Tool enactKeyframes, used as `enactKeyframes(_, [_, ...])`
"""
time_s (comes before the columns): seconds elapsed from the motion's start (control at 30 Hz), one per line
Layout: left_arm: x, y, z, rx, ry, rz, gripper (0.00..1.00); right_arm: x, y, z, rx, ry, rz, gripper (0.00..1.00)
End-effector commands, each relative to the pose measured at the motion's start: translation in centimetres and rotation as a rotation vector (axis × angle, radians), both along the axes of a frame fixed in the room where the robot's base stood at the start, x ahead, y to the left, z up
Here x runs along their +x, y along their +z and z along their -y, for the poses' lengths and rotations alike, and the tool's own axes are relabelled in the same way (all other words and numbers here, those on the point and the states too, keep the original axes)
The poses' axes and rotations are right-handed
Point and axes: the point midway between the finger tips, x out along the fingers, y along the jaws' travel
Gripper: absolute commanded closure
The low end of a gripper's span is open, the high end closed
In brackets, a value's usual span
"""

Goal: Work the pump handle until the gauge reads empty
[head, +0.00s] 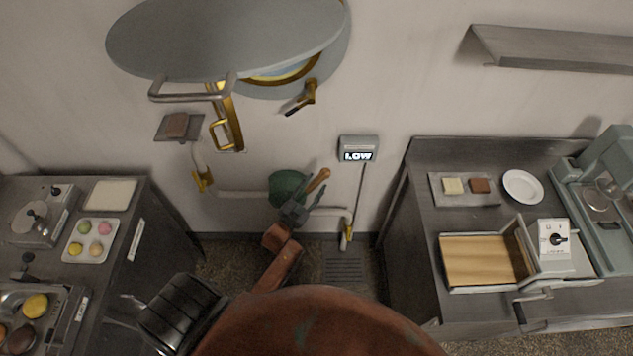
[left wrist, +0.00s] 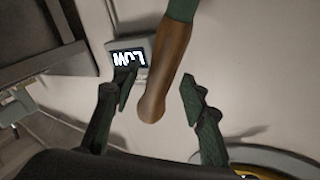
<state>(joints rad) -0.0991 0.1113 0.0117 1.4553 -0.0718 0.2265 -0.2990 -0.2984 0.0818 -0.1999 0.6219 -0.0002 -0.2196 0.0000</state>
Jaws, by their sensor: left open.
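The green pump (head: 286,184) is on the wall in the middle of the head view. Its brown wooden handle (head: 318,180) tilts up to the right. The gauge (head: 358,149) is a grey box on the wall to the right of the pump, and its lit display reads LOW. My left gripper (head: 303,202) is at the pump, just below the handle. In the left wrist view the open left gripper (left wrist: 158,100) has the wooden handle (left wrist: 168,62) between its fingers, with gaps on both sides. My right gripper is out of view.
A pipe runs along the wall behind the pump, above a floor drain (head: 345,268). A steel counter (head: 405,215) stands at the right, with a wooden-bottomed box (head: 483,260) and a plate (head: 522,186). Another counter (head: 118,253) is at the left. A large round porthole cover (head: 225,40) hangs above.

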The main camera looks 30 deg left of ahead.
Motion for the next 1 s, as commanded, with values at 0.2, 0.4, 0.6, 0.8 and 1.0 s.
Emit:
enactKeyframes(0.2, [1.8,0.0,-0.1,0.001,0.0,-0.001,0.6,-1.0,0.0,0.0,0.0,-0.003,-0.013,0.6])
enactKeyframes(0.4, [1.9,-0.1,-0.1,0.001,0.001,-0.002,0.6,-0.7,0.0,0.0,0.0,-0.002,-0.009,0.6])
enactKeyframes(0.6, [1.9,-0.1,-0.1,0.0,0.001,-0.002,0.68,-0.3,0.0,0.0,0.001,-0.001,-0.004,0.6])
enactKeyframes(0.8, [1.9,-0.1,-0.1,0.0,0.001,-0.002,0.82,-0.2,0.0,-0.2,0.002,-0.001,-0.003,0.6])
enactKeyframes(1.0, [1.9,-0.1,-0.1,0.0,0.001,-0.002,0.96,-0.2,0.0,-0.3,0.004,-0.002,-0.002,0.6])
